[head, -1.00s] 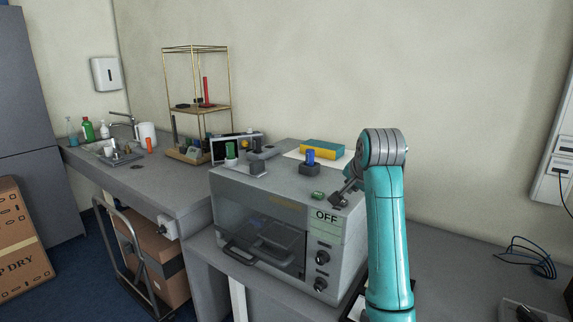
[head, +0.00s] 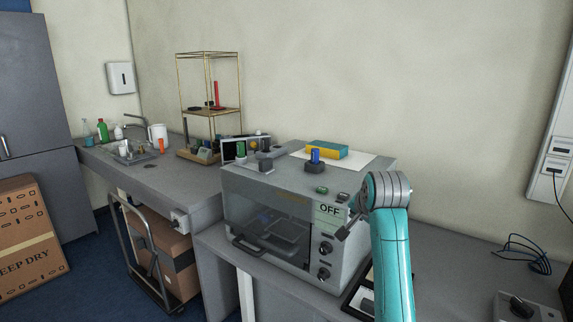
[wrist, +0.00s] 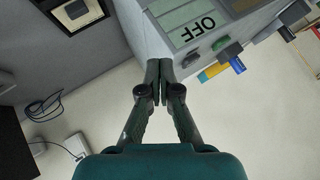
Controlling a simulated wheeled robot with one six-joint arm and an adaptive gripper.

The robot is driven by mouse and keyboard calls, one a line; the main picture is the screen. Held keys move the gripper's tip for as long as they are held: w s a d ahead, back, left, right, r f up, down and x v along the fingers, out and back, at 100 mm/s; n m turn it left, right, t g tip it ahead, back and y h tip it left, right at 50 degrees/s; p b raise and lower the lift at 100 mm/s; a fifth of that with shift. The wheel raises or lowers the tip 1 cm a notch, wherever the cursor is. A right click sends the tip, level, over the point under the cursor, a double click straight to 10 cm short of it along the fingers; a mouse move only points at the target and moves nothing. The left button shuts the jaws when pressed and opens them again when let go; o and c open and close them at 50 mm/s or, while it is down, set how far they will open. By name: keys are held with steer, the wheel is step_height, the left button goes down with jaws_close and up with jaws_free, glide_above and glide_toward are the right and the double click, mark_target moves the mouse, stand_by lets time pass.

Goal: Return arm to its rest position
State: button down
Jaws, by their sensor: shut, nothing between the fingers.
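My teal arm stands at the right of the head view, bent over at its grey joint. My gripper (head: 346,228) is partly hidden there, beside the front right of the grey oven-like machine (head: 265,187). In the wrist view my gripper (wrist: 160,66) has its two dark fingers together, with nothing between them. The fingertips lie in front of the machine's side, near its OFF label (wrist: 197,28); I cannot tell whether they touch it.
A blue-topped dark item (head: 315,160) and a yellow and teal block (head: 327,150) are on top of the machine. A black-framed item (head: 356,299) lies beside it. A cart with boxes (head: 165,245) stands left.

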steer(key=s+f+n, duration=0.1)
steer(key=s+f, duration=0.3)
steer(key=f, duration=1)
steer(key=s+f+n+t, duration=0.3)
steer(key=s+f, duration=1.8)
steer(key=s, duration=0.2)
steer(key=s+f+n+t, duration=0.1)
steer(key=s+n, duration=0.1)
steer(key=s, duration=2)
steer(key=s+r+n, duration=0.1)
steer(key=s+r, duration=0.4)
steer(key=s, duration=0.3)
steer(key=s+r+n+t, duration=0.1)
steer(key=s+r, duration=0.5)
steer(key=s, duration=0.3)
steer(key=shift+r+n, duration=0.15)
steer(key=shift+n, duration=0.15)
steer(key=shift+w, duration=0.1)
